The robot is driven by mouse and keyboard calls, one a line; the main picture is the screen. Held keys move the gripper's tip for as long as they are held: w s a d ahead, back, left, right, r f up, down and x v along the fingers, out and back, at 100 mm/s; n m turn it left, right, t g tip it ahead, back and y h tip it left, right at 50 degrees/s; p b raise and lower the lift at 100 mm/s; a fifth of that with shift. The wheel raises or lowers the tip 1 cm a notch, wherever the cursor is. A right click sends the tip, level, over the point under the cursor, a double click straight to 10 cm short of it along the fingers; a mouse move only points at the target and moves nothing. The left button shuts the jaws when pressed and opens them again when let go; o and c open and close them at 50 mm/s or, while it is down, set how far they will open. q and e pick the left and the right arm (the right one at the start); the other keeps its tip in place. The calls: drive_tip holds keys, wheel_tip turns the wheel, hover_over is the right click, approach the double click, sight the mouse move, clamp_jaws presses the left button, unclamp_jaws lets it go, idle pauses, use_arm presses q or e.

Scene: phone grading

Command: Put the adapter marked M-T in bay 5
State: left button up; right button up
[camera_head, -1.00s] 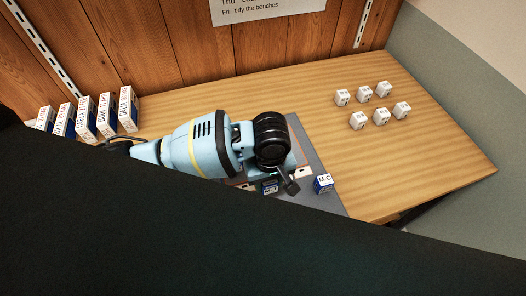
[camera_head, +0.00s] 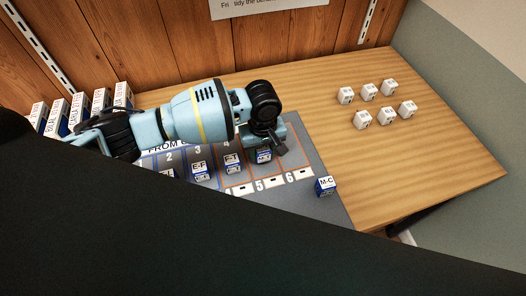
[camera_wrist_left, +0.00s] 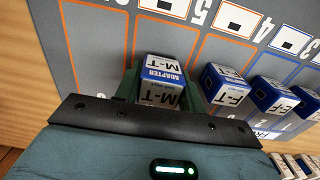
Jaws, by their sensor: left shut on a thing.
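The adapter marked M-T (camera_wrist_left: 162,82) is a white and blue box held between the fingers of my left gripper (camera_wrist_left: 155,92). In the head view the held adapter (camera_head: 264,156) shows below the left gripper (camera_head: 268,146). It is at the far part of the column numbered 5, between its orange lines; whether it touches the mat is unclear. Bay 5 (camera_head: 259,186) has its number and white tag at the near end. The adapter marked F-T (camera_wrist_left: 228,88) stands beside it in column 4. My right gripper is not in view.
The adapter marked E-F (camera_head: 200,171) stands in column 3. The M-C adapter (camera_head: 325,186) stands at the mat's right edge. Several white cubes (camera_head: 362,119) are at the right of the table. Labelled boxes (camera_head: 78,108) stand at the back left. A dark shape covers the foreground.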

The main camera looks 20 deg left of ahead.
use_arm(q)
drive_tip(key=shift+f, duration=0.8)
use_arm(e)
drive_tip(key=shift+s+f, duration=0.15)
use_arm(q)
drive_tip(key=o, duration=1)
drive_tip(key=shift+f, duration=0.15)
drive_tip(key=shift+c, duration=0.2)
wheel_tip(320, 180, up, 11)
drive_tip(key=shift+r+p, duration=0.15)
drive_tip(key=shift+p, duration=0.65)
drive_tip(key=shift+r, duration=0.5)
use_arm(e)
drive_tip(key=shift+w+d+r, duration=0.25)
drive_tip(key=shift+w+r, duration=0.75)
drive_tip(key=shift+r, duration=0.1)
